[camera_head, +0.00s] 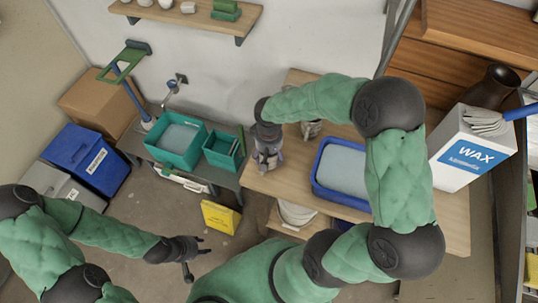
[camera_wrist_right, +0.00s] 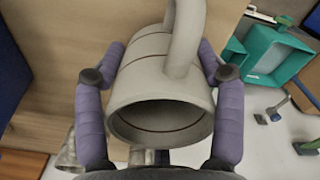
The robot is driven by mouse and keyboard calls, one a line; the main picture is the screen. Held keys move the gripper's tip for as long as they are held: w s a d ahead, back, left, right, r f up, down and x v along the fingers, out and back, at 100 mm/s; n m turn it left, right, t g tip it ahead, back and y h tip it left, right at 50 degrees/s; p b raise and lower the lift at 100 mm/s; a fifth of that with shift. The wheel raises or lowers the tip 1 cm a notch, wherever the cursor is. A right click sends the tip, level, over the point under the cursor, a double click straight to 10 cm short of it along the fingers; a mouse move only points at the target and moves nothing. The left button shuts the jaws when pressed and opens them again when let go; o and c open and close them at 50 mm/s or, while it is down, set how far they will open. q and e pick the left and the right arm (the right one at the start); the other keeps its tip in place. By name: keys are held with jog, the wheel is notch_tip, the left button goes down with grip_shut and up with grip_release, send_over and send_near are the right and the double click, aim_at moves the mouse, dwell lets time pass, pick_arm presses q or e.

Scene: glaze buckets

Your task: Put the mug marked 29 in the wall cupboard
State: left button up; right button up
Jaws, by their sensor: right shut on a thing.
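A light grey mug (camera_wrist_right: 155,100) with brown line bands and a loop handle fills the middle of the right wrist view. My right gripper (camera_wrist_right: 160,62) is shut on it, one purple finger on each side. No number is readable on the mug. In the head view the right gripper (camera_head: 267,158) is over the left edge of the wooden table (camera_head: 262,185), with the mug mostly hidden. My left gripper (camera_head: 196,256) is open and empty above the floor at lower left. I cannot make out the wall cupboard for sure; brown wooden furniture (camera_head: 475,32) is at upper right.
Another mug (camera_head: 311,129) is on the table near a blue basin (camera_head: 322,185). A white WAX box (camera_head: 466,150) is at right. A wall shelf (camera_head: 242,19) holds small items. A yellow sign (camera_head: 220,217) stands by the floor.

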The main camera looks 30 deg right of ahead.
jog(key=shift+f, duration=0.1)
jog(key=o, duration=1.4)
jog(key=shift+r, duration=0.5)
notch_tip(320, 180, up, 11)
jog(key=shift+r+p, duration=0.15)
jog(key=shift+p, duration=1.05)
